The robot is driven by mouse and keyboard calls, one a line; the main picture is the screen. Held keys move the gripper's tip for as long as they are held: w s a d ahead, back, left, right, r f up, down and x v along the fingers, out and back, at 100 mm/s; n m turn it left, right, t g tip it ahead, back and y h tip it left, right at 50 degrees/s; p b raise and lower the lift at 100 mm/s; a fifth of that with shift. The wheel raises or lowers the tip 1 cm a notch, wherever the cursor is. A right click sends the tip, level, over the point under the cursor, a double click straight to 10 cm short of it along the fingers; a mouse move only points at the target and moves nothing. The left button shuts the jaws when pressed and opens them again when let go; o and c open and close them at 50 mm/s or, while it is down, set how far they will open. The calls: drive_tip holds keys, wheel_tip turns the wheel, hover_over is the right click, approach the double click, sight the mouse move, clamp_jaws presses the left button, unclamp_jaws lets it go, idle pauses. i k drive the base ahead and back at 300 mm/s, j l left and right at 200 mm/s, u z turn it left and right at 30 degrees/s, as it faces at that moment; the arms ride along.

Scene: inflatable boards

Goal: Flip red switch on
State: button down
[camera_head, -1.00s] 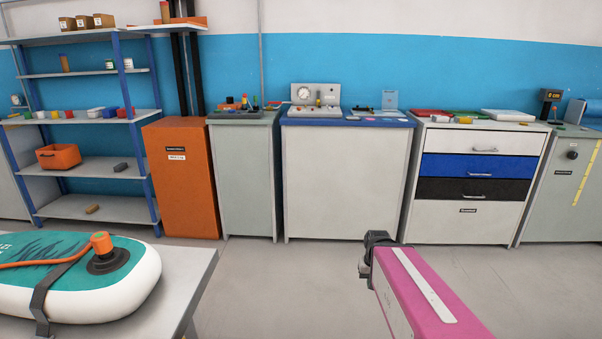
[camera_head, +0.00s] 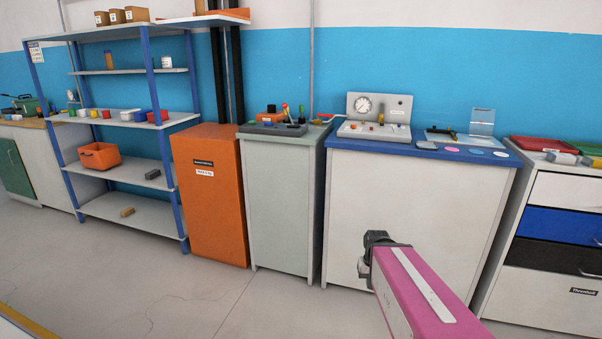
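No red switch can be made out clearly. A grey gauge panel (camera_head: 395,107) with a round dial stands on the blue-topped cabinet (camera_head: 345,144), with small coloured parts on its base, too small to tell apart. My pink arm reaches in from the bottom right. My gripper (camera_head: 367,268) is at its far end, dark and small, in front of the white front of that cabinet and well short of the panel. Its fingers are not clear enough to show whether they are open or shut.
An orange cabinet (camera_head: 210,213) and a grey-green cabinet (camera_head: 279,215) stand left of the blue-topped one. A shelf rack (camera_head: 150,81) is further left. A drawer cabinet (camera_head: 555,228) is at the right edge. The floor (camera_head: 190,300) in front is clear.

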sight(285, 105)
drive_tip(key=i+j+u, duration=0.2)
drive_tip(key=u, duration=0.15)
drive_tip(key=i+j+u, duration=0.1)
drive_tip(key=i+u, duration=0.6)
drive_tip(key=i+j+u, duration=0.1)
drive_tip(key=i+j, duration=0.3)
